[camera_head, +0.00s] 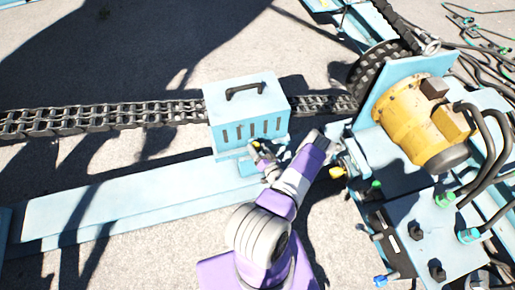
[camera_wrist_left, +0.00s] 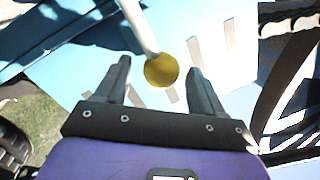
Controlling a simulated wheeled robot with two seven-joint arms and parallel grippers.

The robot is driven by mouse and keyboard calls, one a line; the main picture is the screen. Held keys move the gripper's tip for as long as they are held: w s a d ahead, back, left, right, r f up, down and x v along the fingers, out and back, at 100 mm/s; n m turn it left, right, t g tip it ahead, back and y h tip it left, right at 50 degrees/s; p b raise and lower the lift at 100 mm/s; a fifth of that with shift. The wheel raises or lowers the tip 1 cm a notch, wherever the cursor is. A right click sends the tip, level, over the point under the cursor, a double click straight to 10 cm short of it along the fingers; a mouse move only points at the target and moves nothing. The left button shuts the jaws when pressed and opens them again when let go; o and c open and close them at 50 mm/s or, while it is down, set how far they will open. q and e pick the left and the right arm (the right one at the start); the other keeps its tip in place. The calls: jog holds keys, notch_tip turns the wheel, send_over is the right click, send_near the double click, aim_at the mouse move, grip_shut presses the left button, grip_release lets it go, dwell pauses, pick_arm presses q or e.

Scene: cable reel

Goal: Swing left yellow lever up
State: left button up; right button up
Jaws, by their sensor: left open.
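The left yellow lever shows in the left wrist view as a yellow ball knob (camera_wrist_left: 161,70) on a pale rod that comes down from the top. My left gripper (camera_wrist_left: 158,67) is open, with one dark finger on each side of the knob and visible gaps to both. In the head view my left gripper (camera_head: 264,157) is small and cluttered, in front of the slotted blue box (camera_head: 245,100). A small yellow spot there, the knob (camera_head: 256,145), shows beside it. Contact cannot be told. My right gripper is not in view.
Another yellow knob (camera_head: 337,172) stands right of my left arm. A yellow motor (camera_head: 420,120) with black hoses stands on the blue machine at right. A heavy chain (camera_head: 110,115) runs into the box. A long blue beam (camera_head: 120,203) lies at left. Open concrete lies behind the chain.

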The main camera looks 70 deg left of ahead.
pick_arm(q)
jog(key=w+d+p, duration=0.1)
jog(key=d, duration=0.6)
jog(key=shift+w+r, duration=0.1)
jog(key=w+d+f+m+t+h+p, duration=0.1)
jog(key=w+d+m+t+h+p, duration=0.15)
jog(key=w+d+h, duration=0.6)
jog(key=w+d+f+m+t+h+p, duration=0.1)
jog(key=w+d+t+h, duration=0.3)
jog(key=d, duration=0.7)
jog(key=s+d+r+m+g+h+p, duration=0.1)
jog(key=s+d+r+m+h, duration=0.1)
jog(key=d+r, duration=0.4)
jog(key=s+d+r+m+g+h, duration=0.2)
jog(key=d+r+m+h, duration=0.3)
jog(key=d, duration=1.2)
jog(key=shift+s+r+h+p, duration=0.3)
jog(key=shift+r+h+p, duration=0.15)
jog(key=shift+h, duration=0.6)
